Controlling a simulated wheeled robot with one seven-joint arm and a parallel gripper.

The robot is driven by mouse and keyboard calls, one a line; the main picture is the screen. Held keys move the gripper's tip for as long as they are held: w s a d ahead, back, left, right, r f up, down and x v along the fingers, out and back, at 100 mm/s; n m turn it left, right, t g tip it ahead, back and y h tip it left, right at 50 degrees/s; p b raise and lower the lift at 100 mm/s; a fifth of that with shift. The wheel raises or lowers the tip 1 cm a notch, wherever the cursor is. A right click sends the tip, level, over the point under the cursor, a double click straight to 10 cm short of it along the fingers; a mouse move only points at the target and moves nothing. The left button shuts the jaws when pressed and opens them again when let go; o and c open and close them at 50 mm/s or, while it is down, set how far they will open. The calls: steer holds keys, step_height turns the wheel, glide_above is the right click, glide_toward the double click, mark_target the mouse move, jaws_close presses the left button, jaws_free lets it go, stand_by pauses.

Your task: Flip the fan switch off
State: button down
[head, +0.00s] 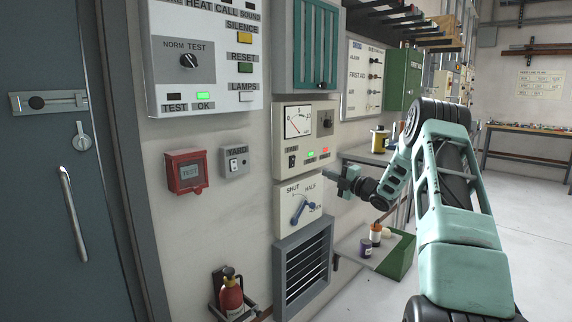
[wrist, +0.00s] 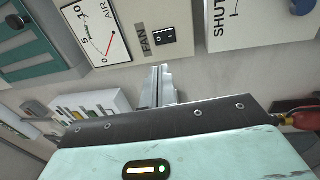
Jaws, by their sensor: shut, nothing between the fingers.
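The fan switch (head: 292,161) is a small black rocker under a FAN label on the cream panel (head: 279,130) with the AIR gauge. In the wrist view the fan switch (wrist: 164,36) is near the top middle, beside its sideways FAN label (wrist: 144,40). I cannot tell which way the rocker is tipped. My gripper (head: 328,174) is to the right of the switch and slightly lower, by the panel's lower right corner. In the wrist view my gripper (wrist: 160,69) has its fingers together, empty, pointing towards the switch with a gap between.
A SHUT/HALF lever panel (head: 287,205) and a louvred vent (head: 305,267) are below. A teal cabinet (head: 305,50) is above. A YARD switch box (head: 234,161) and red TEST box (head: 186,171) are to the left. A shelf with small containers (head: 366,246) stands lower right.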

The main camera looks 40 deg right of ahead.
stand_by(0.3)
steer(key=p, duration=0.4)
glide_toward(293, 159)
steer(key=w, duration=0.4)
steer(key=w+r, duration=0.1)
steer(key=w, duration=0.1)
steer(key=shift+w+a, duration=0.2)
steer(key=shift+w, duration=0.2)
steer(key=shift+w+a+r+g+b, duration=0.1)
steer(key=shift+w+a+g+b, duration=0.1)
steer(key=shift+w+g+b, duration=0.2)
steer(key=shift+r, duration=0.15)
steer(key=shift+s, duration=0.1)
